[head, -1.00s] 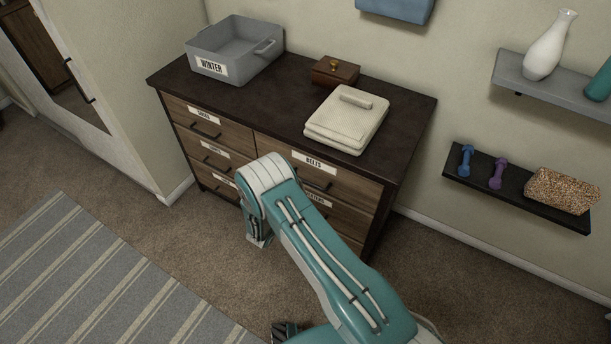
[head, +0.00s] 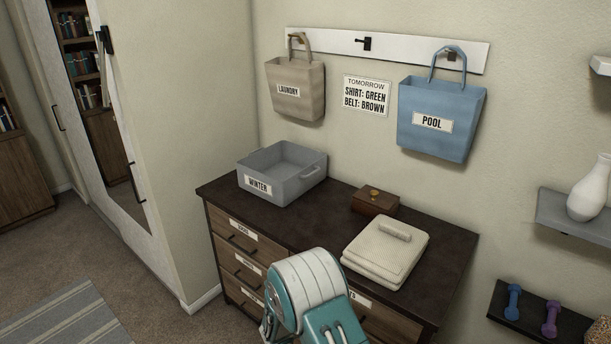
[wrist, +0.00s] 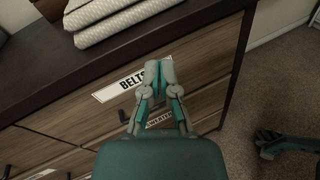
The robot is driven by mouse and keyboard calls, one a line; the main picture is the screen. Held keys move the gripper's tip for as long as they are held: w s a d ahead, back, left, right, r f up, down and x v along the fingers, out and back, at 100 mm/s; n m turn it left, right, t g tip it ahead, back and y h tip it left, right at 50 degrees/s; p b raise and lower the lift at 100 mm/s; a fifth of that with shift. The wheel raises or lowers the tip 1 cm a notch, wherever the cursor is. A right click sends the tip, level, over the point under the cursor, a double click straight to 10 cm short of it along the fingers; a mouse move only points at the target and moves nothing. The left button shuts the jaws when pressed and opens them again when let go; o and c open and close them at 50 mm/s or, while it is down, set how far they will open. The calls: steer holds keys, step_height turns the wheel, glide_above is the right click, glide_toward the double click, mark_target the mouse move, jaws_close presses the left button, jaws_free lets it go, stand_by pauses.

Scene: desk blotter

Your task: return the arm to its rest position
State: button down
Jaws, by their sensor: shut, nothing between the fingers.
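My gripper (wrist: 159,78) shows in the wrist view, with its two fingertips together and nothing between them. It is in front of the dresser drawers, over the lower edge of the BELTS label (wrist: 133,84) as seen there. I cannot tell whether it touches the drawer front. In the head view my teal and white arm rises at the bottom middle, in front of the dresser (head: 450,248). The gripper itself is hidden or out of frame in the head view.
On the dresser stand a grey WINTER bin (head: 290,187), a wooden box (head: 375,201) and folded cream cloth (head: 385,255). LAUNDRY (head: 297,92) and POOL (head: 440,122) bags hang above. Wall shelves are at right. Carpet (head: 150,285) is open at left.

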steer(key=s+d+r+m+g+y, duration=0.2)
steer(key=s+d+r+m+g, duration=0.3)
steer(key=r, duration=0.5)
steer(key=s+d+r+m+g+y, duration=0.3)
steer(key=s+d+r+m, duration=0.2)
steer(key=s+r+m, duration=0.3)
steer(key=s+a+r+m+t+y, duration=0.2)
steer(key=s+r+m+y, duration=0.2)
steer(key=s, duration=0.4)
steer(key=s+a+r+m+t+y, duration=0.1)
steer(key=s+r+m+t+y, duration=0.1)
steer(key=s+r+m+y, duration=0.3)
steer(key=shift+s+a+r+t, duration=0.4)
steer(key=shift+s+r, duration=0.7)
steer(key=shift+s, duration=0.95)
